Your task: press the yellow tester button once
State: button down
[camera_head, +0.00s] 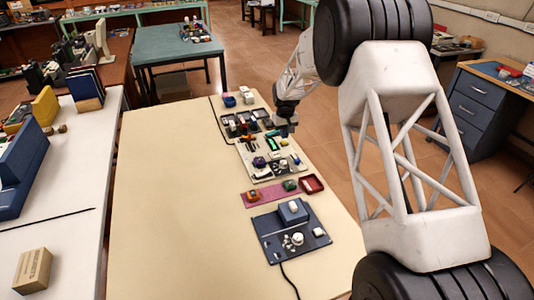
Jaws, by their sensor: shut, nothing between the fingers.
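My gripper (288,128) is at the far right edge of the cream table (165,210), beside the pale component board (254,168). It looks small and dark here, and it is shut with nothing visible in it. I cannot make out a yellow tester button for certain. An orange-yellow part on a dark base (253,196) sits on the pink mat (270,199). Whether my gripper touches anything is too small to tell.
A navy board (269,248) with a blue block (293,211) and white knobs lies nearer, its black cable (289,280) running forward. A dark red tray (312,184) stands at the mat's right end. The table's left half is clear. My arm covers the right side.

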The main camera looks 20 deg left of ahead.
jog(key=shift+f, duration=1.3)
dwell(1.4)
jog(key=shift+r, duration=3.5)
